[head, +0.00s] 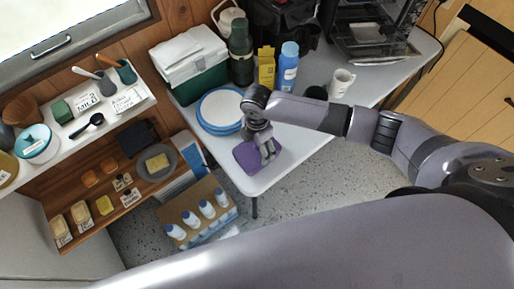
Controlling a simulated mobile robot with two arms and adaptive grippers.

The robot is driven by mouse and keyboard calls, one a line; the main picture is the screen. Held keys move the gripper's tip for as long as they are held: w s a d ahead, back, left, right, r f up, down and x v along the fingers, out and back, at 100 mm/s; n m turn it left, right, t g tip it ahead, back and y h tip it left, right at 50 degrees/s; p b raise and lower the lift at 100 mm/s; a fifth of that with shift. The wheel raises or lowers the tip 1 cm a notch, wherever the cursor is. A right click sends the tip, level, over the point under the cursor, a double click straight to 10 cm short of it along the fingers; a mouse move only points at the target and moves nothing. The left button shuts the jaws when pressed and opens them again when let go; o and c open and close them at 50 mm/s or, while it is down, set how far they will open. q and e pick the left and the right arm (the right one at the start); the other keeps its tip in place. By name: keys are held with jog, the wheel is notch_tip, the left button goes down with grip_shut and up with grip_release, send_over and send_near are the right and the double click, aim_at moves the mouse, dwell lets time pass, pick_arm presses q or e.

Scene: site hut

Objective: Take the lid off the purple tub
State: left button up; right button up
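The purple tub (244,156) stands near the front corner of the white table, seen from above as a flat purple square with rounded corners. I cannot make out a seam between lid and tub. My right gripper (268,156) points down over the tub's right part and hides some of its top. Its fingers are at or just above the top; I cannot tell whether they touch it or how far apart they are. My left gripper is out of view.
Blue-rimmed white plates (219,110) lie just behind the tub. A green-and-white cool box (189,66), green flask (241,52), yellow carton (266,68), blue bottle (288,68) and white mug (342,83) stand farther back. A box of bottles (199,214) sits below the table, left of its corner.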

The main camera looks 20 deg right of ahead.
jog(key=shift+s, duration=0.25)
jog(key=c, duration=0.8)
jog(key=shift+f, duration=0.1)
jog(key=shift+c, duration=0.2)
